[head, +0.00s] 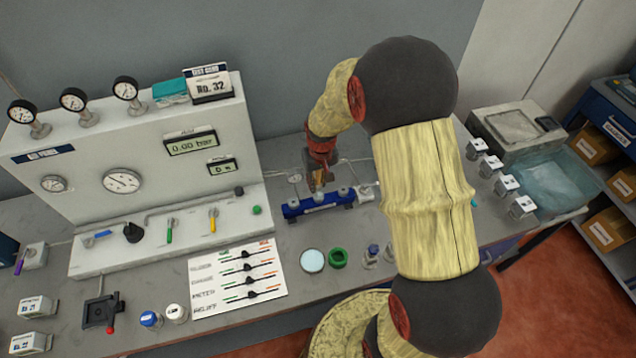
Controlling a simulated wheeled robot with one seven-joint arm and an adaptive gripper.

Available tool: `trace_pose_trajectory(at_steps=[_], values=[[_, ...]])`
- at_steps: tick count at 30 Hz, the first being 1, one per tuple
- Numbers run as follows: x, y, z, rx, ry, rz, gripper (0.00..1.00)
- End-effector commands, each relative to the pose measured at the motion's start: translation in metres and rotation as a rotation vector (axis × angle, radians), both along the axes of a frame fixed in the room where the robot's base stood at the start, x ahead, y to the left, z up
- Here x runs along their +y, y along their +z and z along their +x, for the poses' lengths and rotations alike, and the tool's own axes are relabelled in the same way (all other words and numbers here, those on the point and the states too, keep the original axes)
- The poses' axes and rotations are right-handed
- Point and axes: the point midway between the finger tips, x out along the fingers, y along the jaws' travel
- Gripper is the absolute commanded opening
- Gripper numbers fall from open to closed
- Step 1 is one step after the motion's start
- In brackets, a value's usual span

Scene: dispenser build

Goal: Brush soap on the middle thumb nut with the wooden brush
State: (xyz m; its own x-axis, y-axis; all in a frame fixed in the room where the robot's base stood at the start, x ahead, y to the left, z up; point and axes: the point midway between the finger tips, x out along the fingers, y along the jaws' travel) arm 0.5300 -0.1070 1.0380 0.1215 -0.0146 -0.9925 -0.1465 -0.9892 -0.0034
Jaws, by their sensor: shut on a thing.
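My gripper (319,166) is at the back of the bench, pointing down above a blue block (320,206). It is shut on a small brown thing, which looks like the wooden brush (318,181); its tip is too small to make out. A row of small pale fittings, which look like the thumb nuts, stands along the block. The middle thumb nut (318,197) is just below my gripper. I cannot tell whether the brush touches it. A round dish of pale blue liquid (312,261), perhaps the soap, stands in front of the block.
A green ring-shaped thing (337,258) stands beside the dish. Small bottles (372,254) are to its right. The white gauge panel (150,170) rises at left, with a printed card (237,274) before it. A water tank (540,180) stands at right. My arm hides part of the bench.

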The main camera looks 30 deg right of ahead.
Motion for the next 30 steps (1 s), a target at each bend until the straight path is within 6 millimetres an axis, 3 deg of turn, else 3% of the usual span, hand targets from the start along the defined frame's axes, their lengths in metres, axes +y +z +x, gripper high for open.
trace_pose_trajectory(at_steps=[13,30], values=[[0.002,0.0,-0.012,0.0,0.0,0.0,0.0],[0.0,-0.002,0.001,0.0,0.0,0.0,0.0]])
